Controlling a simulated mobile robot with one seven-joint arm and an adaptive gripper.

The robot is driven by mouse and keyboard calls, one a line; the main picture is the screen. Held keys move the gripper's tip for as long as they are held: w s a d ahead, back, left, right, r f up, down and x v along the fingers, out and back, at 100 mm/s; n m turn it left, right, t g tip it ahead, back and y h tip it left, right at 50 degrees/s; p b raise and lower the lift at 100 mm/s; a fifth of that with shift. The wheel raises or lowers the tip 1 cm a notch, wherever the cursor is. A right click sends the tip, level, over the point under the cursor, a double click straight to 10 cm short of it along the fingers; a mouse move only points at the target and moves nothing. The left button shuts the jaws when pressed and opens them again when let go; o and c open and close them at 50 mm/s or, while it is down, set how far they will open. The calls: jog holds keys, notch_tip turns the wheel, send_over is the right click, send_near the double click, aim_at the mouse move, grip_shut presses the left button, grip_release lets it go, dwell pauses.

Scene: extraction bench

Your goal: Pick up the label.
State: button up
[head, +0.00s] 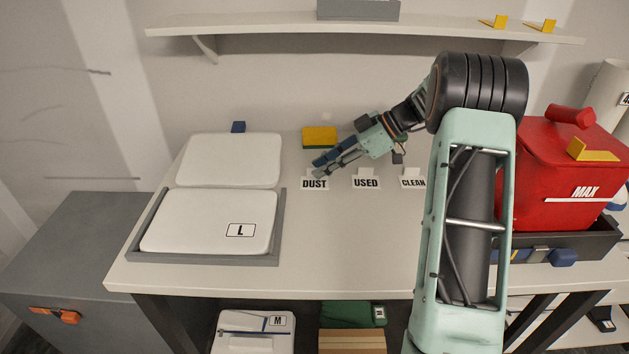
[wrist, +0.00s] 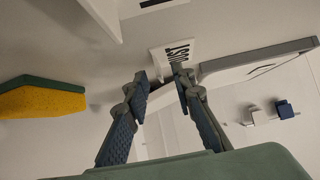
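Three small white labels stand in a row on the bench, reading DUST (head: 314,184), USED (head: 366,184) and CLEAN (head: 412,183). My gripper (head: 318,166) is low over the bench, just behind and above the DUST label. In the wrist view my gripper (wrist: 160,76) is open, with its two fingers apart. The DUST label (wrist: 178,54) lies at and just beyond the fingertips there. The right fingertip covers part of it. Whether a finger touches the label cannot be told.
A yellow and green sponge (head: 319,137) lies behind my gripper. A grey tray (head: 132,238) with a white L-marked lid (head: 190,222) is at left. A red MAX box (head: 545,205) stands at right. A wall shelf (head: 270,28) hangs above. The bench front centre is clear.

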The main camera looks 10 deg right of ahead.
jog(key=shift+w+a+f, duration=0.1)
jog(key=shift+a+f, duration=0.35)
jog(key=shift+a, duration=0.05)
jog(key=shift+c, duration=0.4)
grip_shut()
jog(key=shift+r, duration=0.1)
